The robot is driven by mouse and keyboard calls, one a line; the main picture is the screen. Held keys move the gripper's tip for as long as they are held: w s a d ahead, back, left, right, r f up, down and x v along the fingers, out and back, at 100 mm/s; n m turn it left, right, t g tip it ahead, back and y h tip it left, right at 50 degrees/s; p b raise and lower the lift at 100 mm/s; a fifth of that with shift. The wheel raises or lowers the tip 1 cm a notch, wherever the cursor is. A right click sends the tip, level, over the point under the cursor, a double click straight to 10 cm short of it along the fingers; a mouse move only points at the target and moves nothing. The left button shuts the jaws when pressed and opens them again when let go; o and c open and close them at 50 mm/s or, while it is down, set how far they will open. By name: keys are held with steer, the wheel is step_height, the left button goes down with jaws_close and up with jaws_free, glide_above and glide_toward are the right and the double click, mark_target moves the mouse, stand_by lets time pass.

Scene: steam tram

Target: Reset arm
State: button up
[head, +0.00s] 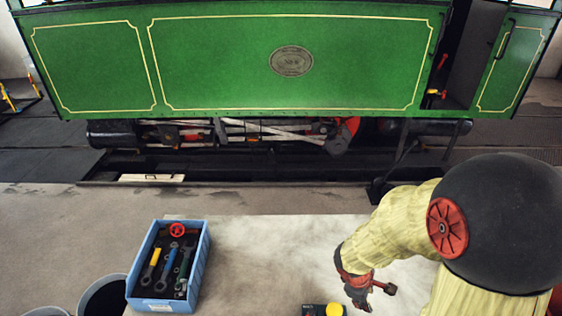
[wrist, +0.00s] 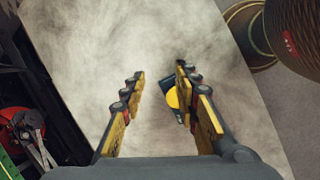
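My arm reaches in from the right in the head view, bent downward. My gripper (head: 362,292) hangs over the pale worktop (head: 265,250), near its right part. In the wrist view my gripper (wrist: 160,76) has its two fingers apart, with only the mottled worktop (wrist: 120,40) between them; it holds nothing. A small dark box with a round yellow top (head: 334,310) is at the bottom edge of the head view, left of my gripper. In the wrist view the yellow top (wrist: 172,98) is partly hidden behind the right finger.
A blue crate (head: 205,262) with wrenches and a red handwheel (head: 177,230) stands on the worktop's left. Dark round bins (head: 103,297) are at lower left. The green tram (head: 220,65) spans the back, its red-and-steel running gear (head: 340,135) below. The worktop's middle is clear.

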steer(key=s+a+r+m+t+y+b, duration=0.2)
steer(key=s+m+b, duration=0.4)
steer(key=b, duration=0.3)
steer(key=s+a+r+m+t+y+b, duration=0.2)
steer(key=s+a+r+m+b, duration=0.2)
steer(key=b, duration=0.6)
steer(key=s+r+m, duration=0.1)
steer(key=s+m, duration=0.1)
steer(key=s, duration=0.1)
steer(key=shift+r, duration=0.2)
